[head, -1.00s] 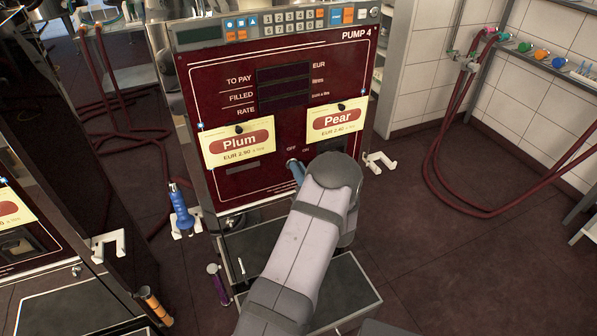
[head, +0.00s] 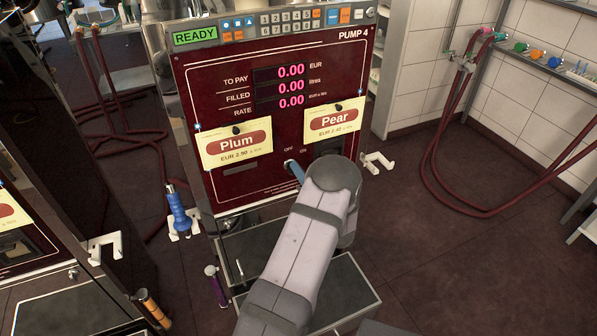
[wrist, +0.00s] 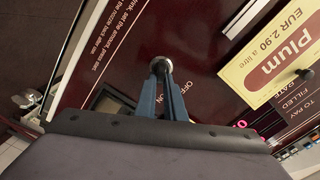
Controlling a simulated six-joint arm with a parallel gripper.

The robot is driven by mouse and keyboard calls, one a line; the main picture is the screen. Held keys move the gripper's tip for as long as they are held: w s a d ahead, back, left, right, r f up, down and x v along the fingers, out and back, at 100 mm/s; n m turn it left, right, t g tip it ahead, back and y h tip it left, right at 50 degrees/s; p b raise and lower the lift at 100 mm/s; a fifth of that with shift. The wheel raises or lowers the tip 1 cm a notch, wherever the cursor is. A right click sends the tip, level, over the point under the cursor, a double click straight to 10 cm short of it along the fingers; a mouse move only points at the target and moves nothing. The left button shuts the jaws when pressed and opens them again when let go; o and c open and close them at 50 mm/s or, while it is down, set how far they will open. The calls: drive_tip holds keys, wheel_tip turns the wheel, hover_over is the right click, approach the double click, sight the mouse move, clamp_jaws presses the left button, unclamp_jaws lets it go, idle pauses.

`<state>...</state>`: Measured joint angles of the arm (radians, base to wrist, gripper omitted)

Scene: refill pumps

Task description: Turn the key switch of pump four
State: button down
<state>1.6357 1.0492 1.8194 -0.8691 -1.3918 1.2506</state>
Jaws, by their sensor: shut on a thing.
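Pump four (head: 330,60) is a dark red panel with "PUMP 4" at its top right. Its small display reads READY (head: 195,36), and the pink figures (head: 291,87) show 0.00 in each row. The key switch (wrist: 161,65) is a round metal piece beside the OFF and ON labels, seen in the wrist view. My gripper (wrist: 163,82) has its two blue fingers shut on the key switch. In the head view my gripper (head: 290,166) shows only in part at the panel; my arm hides the switch there.
A Plum card (head: 236,145) and a Pear card (head: 335,121) hang on the panel close to my gripper. A blue-handled nozzle (head: 178,210) hangs at the left and a purple one (head: 216,287) below. A keypad (head: 290,20) tops the pump.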

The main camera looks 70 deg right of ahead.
idle(0.4)
drive_tip(key=c, duration=1.8)
unclamp_jaws()
drive_tip(key=shift+c, duration=0.2)
drive_tip(key=b+v, duration=0.2)
drive_tip(key=v, duration=0.5)
drive_tip(key=shift+s+a, duration=0.15)
